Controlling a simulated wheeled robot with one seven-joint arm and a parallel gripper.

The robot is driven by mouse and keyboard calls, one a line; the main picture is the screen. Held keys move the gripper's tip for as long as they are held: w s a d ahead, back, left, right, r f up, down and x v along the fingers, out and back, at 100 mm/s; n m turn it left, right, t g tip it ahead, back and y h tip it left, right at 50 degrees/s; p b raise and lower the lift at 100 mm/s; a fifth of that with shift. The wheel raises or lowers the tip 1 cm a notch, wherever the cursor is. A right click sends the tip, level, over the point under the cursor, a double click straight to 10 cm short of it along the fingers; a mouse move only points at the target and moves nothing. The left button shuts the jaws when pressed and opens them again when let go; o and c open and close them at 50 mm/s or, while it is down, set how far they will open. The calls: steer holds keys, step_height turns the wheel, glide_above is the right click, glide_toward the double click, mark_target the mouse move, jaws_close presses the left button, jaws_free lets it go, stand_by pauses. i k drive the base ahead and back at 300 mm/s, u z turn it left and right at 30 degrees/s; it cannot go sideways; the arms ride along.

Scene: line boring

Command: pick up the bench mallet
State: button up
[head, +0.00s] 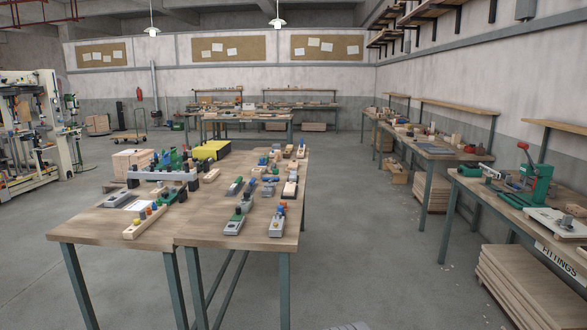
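No bench mallet can be clearly made out in the head view; the many tools here are too small to tell apart. The near workbench (112,226) has a wooden top and grey-green legs, and it carries many small tools and blocks. My gripper is not in view.
A right-hand bench holds a green press (538,183) and a white board (560,222). Stacked planks (530,290) lie beneath it. A large machine (30,130) stands at the left. The concrete aisle (375,240) between the benches is clear.

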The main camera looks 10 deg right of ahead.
mark_target(277, 153)
steer(key=z, duration=0.55)
steer(key=i, duration=1.1)
steer(key=z, duration=0.8)
steer(key=i, duration=2.15)
steer(key=u, duration=0.9)
steer(key=i, duration=1.35)
steer(key=u, duration=0.85)
